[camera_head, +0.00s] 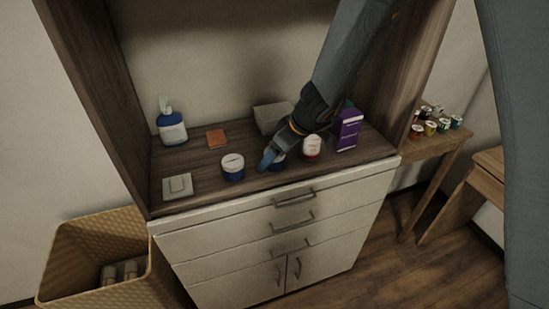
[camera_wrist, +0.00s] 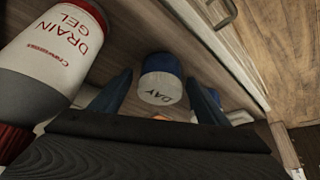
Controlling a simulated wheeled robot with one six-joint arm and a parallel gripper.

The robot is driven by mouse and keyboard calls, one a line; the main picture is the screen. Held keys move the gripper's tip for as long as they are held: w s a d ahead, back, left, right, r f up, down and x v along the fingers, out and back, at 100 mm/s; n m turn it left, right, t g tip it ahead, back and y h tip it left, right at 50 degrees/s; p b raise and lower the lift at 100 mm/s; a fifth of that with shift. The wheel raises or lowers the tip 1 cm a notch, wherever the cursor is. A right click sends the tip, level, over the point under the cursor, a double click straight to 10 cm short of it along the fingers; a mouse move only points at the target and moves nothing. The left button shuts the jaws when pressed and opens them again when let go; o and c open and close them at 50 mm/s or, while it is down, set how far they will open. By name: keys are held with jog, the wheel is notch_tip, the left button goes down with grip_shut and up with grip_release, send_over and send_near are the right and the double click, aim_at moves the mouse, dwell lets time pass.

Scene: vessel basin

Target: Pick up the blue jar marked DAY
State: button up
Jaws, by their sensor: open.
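The jar marked DAY (camera_wrist: 161,82), with a blue body and a white lettered part, shows in the wrist view between my two blue fingers and apart from them. My gripper (camera_wrist: 160,95) is open and empty. In the head view my gripper (camera_head: 268,160) is low over the counter. A blue jar with a white lid (camera_head: 232,168) stands just left of it. A second dark blue jar (camera_head: 280,162) is mostly hidden behind the fingers. I cannot tell from the head view which one is marked DAY.
A white plate (camera_head: 178,186), orange pad (camera_head: 216,138) and pump bottle (camera_head: 171,127) are left.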

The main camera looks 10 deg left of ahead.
jog(key=shift+c, duration=0.5)
jog(key=c, duration=1.1)
